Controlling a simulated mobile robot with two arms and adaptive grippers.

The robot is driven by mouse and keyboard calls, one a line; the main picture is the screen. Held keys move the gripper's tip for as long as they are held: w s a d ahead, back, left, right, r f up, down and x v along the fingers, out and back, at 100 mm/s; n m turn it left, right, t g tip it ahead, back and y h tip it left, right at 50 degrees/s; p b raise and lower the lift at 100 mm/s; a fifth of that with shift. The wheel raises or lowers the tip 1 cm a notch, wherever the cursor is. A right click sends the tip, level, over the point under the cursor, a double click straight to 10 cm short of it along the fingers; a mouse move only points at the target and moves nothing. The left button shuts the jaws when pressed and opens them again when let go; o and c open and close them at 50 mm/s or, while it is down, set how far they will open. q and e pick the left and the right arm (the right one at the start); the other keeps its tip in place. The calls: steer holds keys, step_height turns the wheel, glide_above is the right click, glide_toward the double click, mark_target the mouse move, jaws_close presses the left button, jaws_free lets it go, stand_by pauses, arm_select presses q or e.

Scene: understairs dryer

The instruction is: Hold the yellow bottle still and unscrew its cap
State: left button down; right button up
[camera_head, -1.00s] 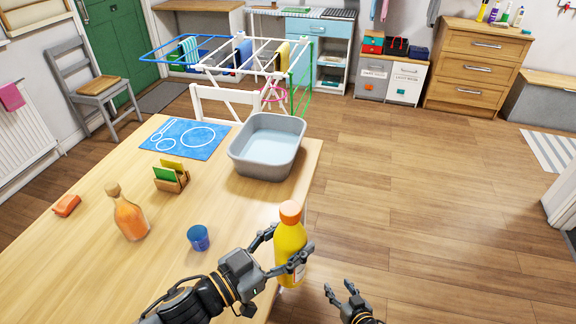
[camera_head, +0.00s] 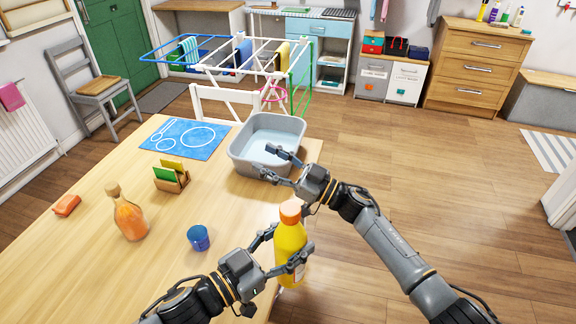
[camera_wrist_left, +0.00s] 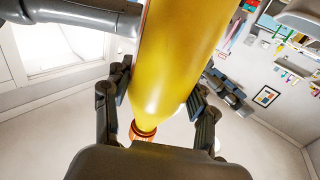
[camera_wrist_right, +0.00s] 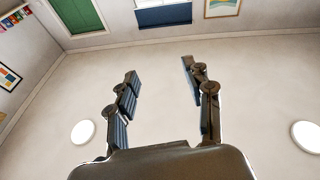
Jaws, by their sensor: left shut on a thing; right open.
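The yellow bottle (camera_head: 290,240) stands upright near the right edge of the table, with its orange cap (camera_head: 291,211) on top. My left gripper (camera_head: 287,250) is shut around the bottle's body; the bottle also shows between its fingers in the left wrist view (camera_wrist_left: 175,55), with an orange part (camera_wrist_left: 143,132) at its lower end there. My right gripper (camera_head: 268,159) is open and empty. In the head view its fingers overlap the grey basin, beyond and above the cap. The right wrist view shows nothing between its fingers (camera_wrist_right: 160,85).
The grey basin (camera_head: 247,131) sits on the table (camera_head: 95,240) behind the bottle. A blue cup (camera_head: 198,238), an orange bottle (camera_head: 129,217), a sponge holder (camera_head: 171,182) and an orange block (camera_head: 66,205) stand to the left. The floor (camera_head: 440,200) right of the table is clear.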

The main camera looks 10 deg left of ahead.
steer(key=s+a+r+n+g+h, duration=0.3)
steer(key=s+r+n+g+h, duration=0.3)
steer(key=s, duration=0.3)
steer(key=s+a+r+n+g+h, duration=0.2)
steer(key=s+r+n+g+h, duration=0.1)
steer(key=s+r+n+g, duration=0.4)
steer(key=r+m+t+h, duration=0.1)
steer(key=m+t+h, duration=0.3)
steer(key=t+h, duration=0.5)
glide_above(288, 209)
steer(key=shift+a+r+g+h, duration=0.1)
steer(key=shift+a+g+h, duration=0.1)
steer(key=shift+g+h, duration=0.85)
steer(key=shift+d, duration=0.2)
step_height(288, 209, down, 8)
steer(key=shift+r, duration=0.1)
